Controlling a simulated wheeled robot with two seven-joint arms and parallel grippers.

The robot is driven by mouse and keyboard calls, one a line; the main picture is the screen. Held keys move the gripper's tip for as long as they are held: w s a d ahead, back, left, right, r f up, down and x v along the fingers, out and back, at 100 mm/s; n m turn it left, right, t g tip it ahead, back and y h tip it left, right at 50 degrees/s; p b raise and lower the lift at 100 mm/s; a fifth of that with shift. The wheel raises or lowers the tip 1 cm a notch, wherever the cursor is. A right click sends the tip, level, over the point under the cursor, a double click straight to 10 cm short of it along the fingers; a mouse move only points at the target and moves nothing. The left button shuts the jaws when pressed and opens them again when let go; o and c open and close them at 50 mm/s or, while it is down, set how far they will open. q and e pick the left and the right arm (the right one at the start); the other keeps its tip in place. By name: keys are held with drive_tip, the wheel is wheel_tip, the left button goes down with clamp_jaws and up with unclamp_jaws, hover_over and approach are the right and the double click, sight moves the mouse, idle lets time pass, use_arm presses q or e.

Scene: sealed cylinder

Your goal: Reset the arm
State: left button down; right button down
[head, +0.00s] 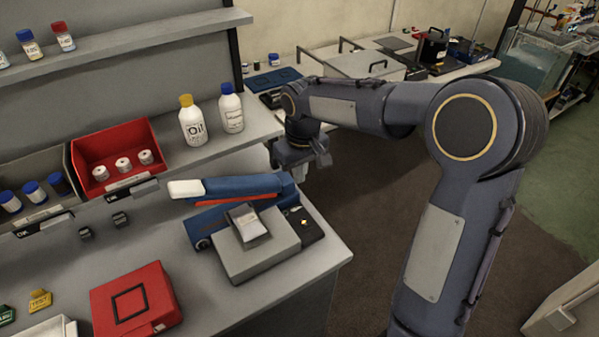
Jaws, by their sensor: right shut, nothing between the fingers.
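My right arm (430,230) rises from the bottom right and bends at a raised elbow (466,124). Its forearm reaches left, and the wrist turns down. My left gripper is not in view.
A grey box (255,262) with a small packet (247,222) stands by the blue machine. A red case (135,300) lies at the front left. A red bin (113,140) holds white cylinders. Two bottles (192,125) stand on the raised shelf. Floor right of the bench is open.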

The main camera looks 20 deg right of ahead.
idle(0.3)
drive_tip(key=s+d+r+m+t+y, duration=0.1)
drive_tip(key=s+r, duration=0.1)
drive_tip(key=s, duration=0.5)
drive_tip(key=s+d+r+m+t+y, duration=0.1)
drive_tip(key=s+r, duration=0.2)
drive_tip(key=s, duration=0.3)
drive_tip(key=s+a+f+m+t+y, duration=0.1)
drive_tip(key=s+a+f+t, duration=0.1)
drive_tip(key=s, duration=0.9)
drive_tip(key=shift+s+a+f+t+y, duration=0.3)
drive_tip(key=shift+s+a+f, duration=0.1)
drive_tip(key=shift+a, duration=0.45)
